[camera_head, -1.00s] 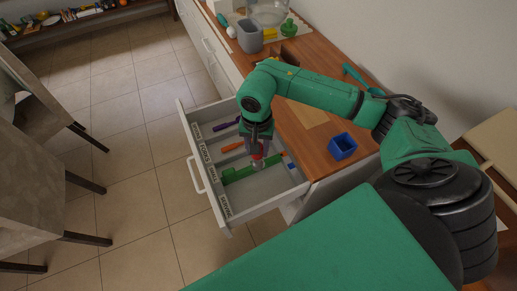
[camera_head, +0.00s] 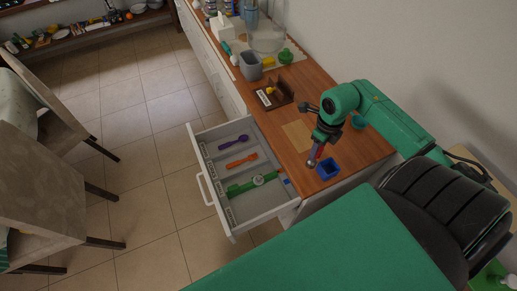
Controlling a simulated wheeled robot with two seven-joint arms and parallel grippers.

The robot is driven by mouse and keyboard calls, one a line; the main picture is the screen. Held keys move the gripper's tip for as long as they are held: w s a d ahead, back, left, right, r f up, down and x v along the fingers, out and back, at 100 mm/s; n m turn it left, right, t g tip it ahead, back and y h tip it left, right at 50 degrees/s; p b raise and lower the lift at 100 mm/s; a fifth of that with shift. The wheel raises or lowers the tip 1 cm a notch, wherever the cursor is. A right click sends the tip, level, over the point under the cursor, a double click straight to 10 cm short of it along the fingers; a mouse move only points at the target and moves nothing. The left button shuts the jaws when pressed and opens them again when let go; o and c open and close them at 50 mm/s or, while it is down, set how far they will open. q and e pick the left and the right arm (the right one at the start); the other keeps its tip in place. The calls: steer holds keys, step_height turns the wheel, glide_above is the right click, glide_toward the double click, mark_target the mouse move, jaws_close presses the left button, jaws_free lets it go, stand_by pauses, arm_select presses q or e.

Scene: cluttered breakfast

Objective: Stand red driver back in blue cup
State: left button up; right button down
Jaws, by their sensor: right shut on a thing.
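The blue cup (camera_head: 331,173) stands on the wooden counter near its front end, open side up. My right gripper (camera_head: 313,162) is just left of the cup, above the counter. It is shut on the red driver (camera_head: 319,152), of which only a small red part shows between the fingers. The driver's lower end is hard to make out, and I cannot tell whether it touches the cup. My left gripper is out of view.
The open drawer (camera_head: 233,224) holds a purple utensil (camera_head: 233,142), an orange one (camera_head: 241,161) and a green one (camera_head: 250,184). A brown box (camera_head: 281,100), a grey container (camera_head: 250,66) and a glass bowl (camera_head: 267,40) stand farther back. A tan board (camera_head: 297,134) lies left of my gripper.

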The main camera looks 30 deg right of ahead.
arm_select(q)
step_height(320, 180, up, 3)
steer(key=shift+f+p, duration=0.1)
steer(key=shift+p, duration=0.65)
arm_select(e)
steer(key=s+d+m, duration=0.3)
steer(key=d+m, duration=0.2)
steer(key=d, duration=0.1)
steer(key=shift+s+d+m, duration=0.15)
steer(key=shift+s+m, duration=0.1)
steer(key=shift+m, duration=0.05)
steer(key=shift+r, duration=0.25)
steer(key=shift+f, duration=0.1)
arm_select(q)
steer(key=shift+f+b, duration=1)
steer(key=shift+b, duration=0.05)
arm_select(e)
steer(key=shift+f, duration=1.5)
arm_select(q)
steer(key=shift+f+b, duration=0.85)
arm_select(e)
steer(key=shift+f, duration=1.3)
steer(key=shift+c, duration=1.7)
jaws_free()
